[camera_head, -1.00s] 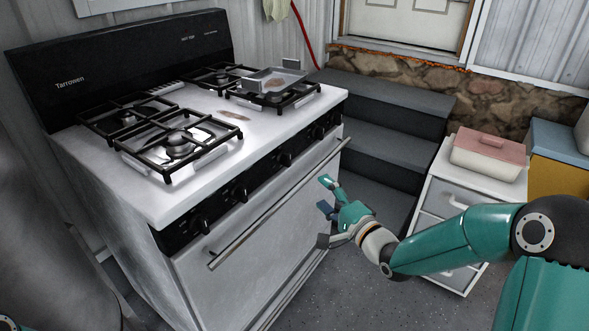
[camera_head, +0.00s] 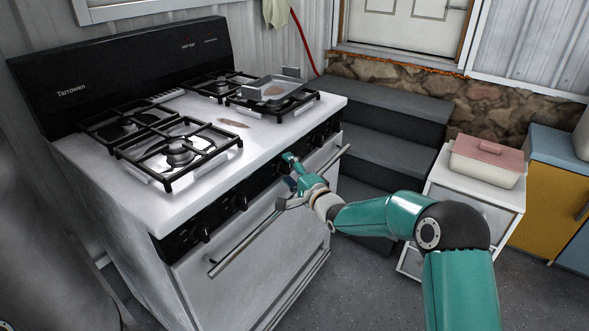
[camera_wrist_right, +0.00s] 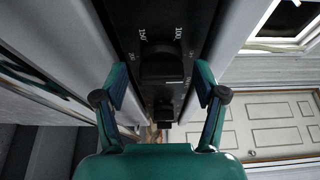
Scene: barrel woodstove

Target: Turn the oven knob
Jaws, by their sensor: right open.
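The white stove has a black front panel with a row of black knobs, including one at the near left (camera_head: 241,202). In the right wrist view a dark knob (camera_wrist_right: 160,68) with temperature numbers such as 150 and 100 beside it lies between my fingertips. My right gripper (camera_head: 289,171) is open at the panel, above the oven door handle (camera_head: 225,262). In the right wrist view its two fingers (camera_wrist_right: 161,82) stand on either side of the knob, apart from each other. Contact cannot be told. In the head view the gripper covers this knob. My left gripper is out of view.
The oven door handle runs close below the gripper. Dark steps (camera_head: 385,150) and a white drawer unit with a pink-lidded box (camera_head: 487,160) stand to the right.

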